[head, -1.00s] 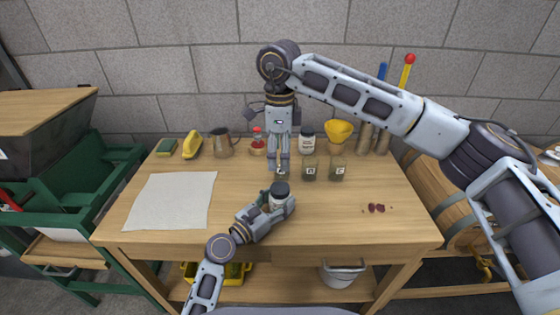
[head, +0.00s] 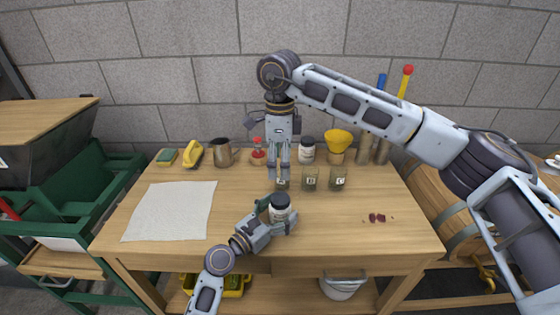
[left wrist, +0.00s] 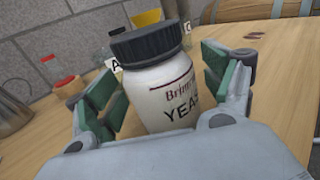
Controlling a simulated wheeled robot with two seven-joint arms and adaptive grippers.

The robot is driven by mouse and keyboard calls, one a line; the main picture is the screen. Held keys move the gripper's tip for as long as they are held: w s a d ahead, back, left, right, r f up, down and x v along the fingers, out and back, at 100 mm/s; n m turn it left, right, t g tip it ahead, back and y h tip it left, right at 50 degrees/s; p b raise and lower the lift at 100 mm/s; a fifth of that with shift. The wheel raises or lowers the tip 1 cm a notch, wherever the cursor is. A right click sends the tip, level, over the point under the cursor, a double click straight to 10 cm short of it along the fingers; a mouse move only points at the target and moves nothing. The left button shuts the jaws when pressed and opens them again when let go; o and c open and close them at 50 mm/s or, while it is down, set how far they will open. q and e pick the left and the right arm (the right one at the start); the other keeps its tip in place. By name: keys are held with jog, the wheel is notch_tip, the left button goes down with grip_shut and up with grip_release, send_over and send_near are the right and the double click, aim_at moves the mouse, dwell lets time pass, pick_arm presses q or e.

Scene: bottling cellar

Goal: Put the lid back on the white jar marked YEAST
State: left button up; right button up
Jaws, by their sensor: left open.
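The white YEAST jar (left wrist: 165,95) stands upright on the table in front of me, also in the head view (head: 281,215). A dark ridged lid (left wrist: 147,44) sits on top of it and looks level with the rim; whether it is tight I cannot tell. My left gripper (left wrist: 165,100) is open, with its green-padded fingers on either side of the jar; a gap shows at the right finger. My right gripper (head: 280,180) points down over the small glass marked A (head: 282,185), behind the jar. Its fingertips overlap that glass, and their opening is unclear.
Glasses B (head: 310,181) and C (head: 340,181) stand right of A. Behind are another dark-lidded white jar (head: 307,153), a yellow funnel (head: 339,139), a red-topped bottle (head: 258,153) and a metal jug (head: 222,152). A white cloth (head: 170,211) lies left. Dark red bits (head: 377,218) lie right.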

pick_arm(q)
jog(key=shift+a, duration=0.1)
jog(key=shift+v, duration=5.9)
jog(key=shift+s+a, duration=0.1)
